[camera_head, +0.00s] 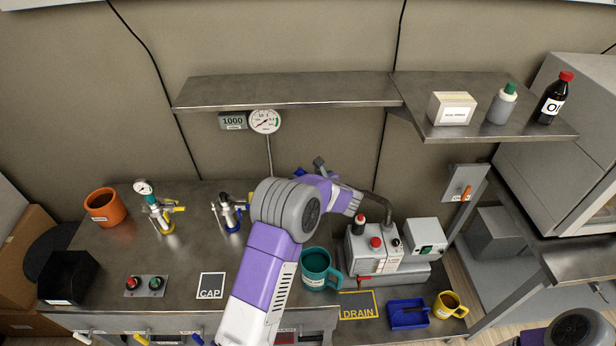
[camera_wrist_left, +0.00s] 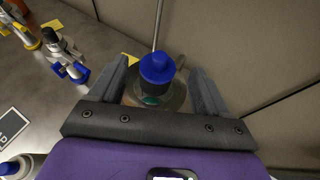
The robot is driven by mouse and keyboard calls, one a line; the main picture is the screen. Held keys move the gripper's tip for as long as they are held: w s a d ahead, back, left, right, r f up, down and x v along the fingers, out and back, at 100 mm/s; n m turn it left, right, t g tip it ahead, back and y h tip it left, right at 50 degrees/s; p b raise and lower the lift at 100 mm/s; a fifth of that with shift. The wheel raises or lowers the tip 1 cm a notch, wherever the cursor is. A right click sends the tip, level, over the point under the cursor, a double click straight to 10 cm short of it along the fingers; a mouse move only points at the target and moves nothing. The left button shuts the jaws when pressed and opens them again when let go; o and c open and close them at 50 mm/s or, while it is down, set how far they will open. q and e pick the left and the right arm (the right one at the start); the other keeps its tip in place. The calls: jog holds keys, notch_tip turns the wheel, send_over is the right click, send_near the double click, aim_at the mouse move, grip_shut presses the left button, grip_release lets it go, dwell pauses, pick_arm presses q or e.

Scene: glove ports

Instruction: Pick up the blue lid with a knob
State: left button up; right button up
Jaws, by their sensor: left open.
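The blue lid with a knob (camera_wrist_left: 157,68) is in the left wrist view, on top of a round metal body with a teal part showing below it. My left gripper (camera_wrist_left: 159,82) is open, with one dark finger on each side of the lid. Gaps show between lid and fingers, so it does not look gripped. In the head view my left arm covers most of this spot. Only a small blue bit, perhaps the lid, shows beside the gripper (camera_head: 316,168) at the back of the bench. My right gripper is out of view.
A valve with blue handles (camera_head: 229,212) and one with a gauge (camera_head: 158,210) stand left of my arm. A teal mug (camera_head: 316,268) and a grey pump unit (camera_head: 373,247) stand right. The wall shelf (camera_head: 285,92) hangs above.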

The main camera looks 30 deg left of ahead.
aim_at(300, 171)
pick_arm(q)
jog(key=shift+a+f, duration=0.1)
jog(key=shift+a, duration=0.15)
jog(key=p+x, duration=0.1)
jog(key=x, duration=0.6)
jog(key=shift+w, duration=0.25)
jog(key=shift+d, duration=0.1)
